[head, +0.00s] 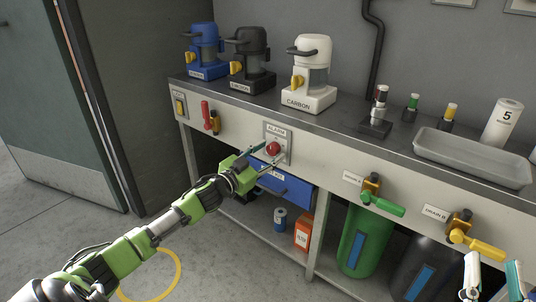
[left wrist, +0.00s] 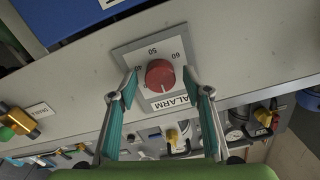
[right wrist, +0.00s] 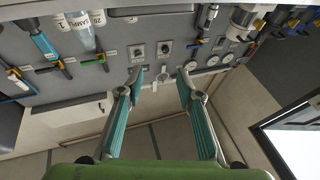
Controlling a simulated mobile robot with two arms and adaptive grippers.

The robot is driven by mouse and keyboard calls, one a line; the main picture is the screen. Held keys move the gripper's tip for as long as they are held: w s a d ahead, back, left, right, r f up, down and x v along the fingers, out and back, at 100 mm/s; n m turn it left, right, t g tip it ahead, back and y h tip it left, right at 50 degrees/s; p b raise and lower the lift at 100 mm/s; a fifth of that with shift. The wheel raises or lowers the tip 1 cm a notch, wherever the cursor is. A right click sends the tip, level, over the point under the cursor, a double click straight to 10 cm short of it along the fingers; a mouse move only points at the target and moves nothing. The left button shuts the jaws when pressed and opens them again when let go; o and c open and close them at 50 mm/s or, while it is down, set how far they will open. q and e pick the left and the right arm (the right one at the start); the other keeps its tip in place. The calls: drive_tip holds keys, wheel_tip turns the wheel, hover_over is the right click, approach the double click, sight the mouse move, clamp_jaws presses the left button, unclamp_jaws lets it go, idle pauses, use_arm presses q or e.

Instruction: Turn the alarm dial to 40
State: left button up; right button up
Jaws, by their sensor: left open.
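The red alarm dial (head: 273,148) sits on a grey ALARM plate (head: 284,135) on the bench's front panel. In the left wrist view the dial (left wrist: 160,74) is round, on a plate (left wrist: 128,54) showing 50 and 60; another number at the left is partly hidden by a finger. A small pale mark shows on the dial's lower edge; its exact reading is unclear. My left gripper (head: 265,160) is open, its fingertips on either side of the dial, with gaps visible in the left wrist view (left wrist: 160,90). My right gripper (head: 492,270) is open and empty at the lower right.
A blue drawer (head: 287,192) is just below the dial. Red and yellow handles (head: 209,115) are to its left. Green (head: 382,204) and yellow (head: 476,243) drain valves stick out to the right. A white CARBON machine (head: 308,85) stands above on the bench.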

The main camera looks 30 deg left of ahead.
use_arm(q)
drive_tip(key=c, duration=1.1)
